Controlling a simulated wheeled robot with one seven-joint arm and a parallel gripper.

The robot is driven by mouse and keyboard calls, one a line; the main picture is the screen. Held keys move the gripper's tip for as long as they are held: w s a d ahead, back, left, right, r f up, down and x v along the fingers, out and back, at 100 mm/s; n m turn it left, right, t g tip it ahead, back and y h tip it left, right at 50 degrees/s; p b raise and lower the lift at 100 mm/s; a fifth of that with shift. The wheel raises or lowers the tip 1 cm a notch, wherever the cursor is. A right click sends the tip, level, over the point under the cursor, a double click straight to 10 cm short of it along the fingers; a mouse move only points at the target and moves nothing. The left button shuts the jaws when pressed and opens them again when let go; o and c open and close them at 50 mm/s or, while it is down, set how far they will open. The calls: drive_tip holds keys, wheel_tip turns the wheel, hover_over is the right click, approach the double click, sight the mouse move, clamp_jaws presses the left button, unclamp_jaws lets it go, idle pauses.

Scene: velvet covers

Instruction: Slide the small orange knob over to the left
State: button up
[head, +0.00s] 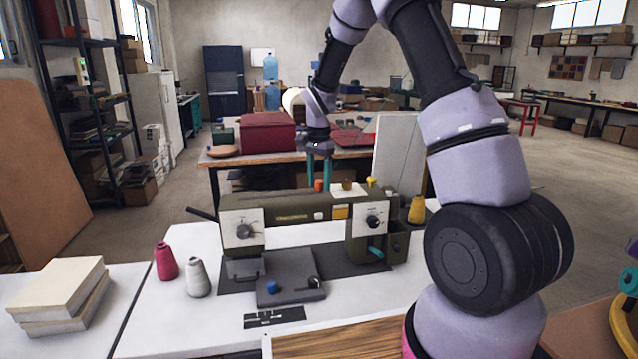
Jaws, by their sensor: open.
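The machine's front carries two dials on white plates, left (243,231) and right (372,222). The machine's top left of the gripper looks clear.

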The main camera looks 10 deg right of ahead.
drive_tip(key=shift+f, duration=0.45)
clamp_jaws()
idle(1.1)
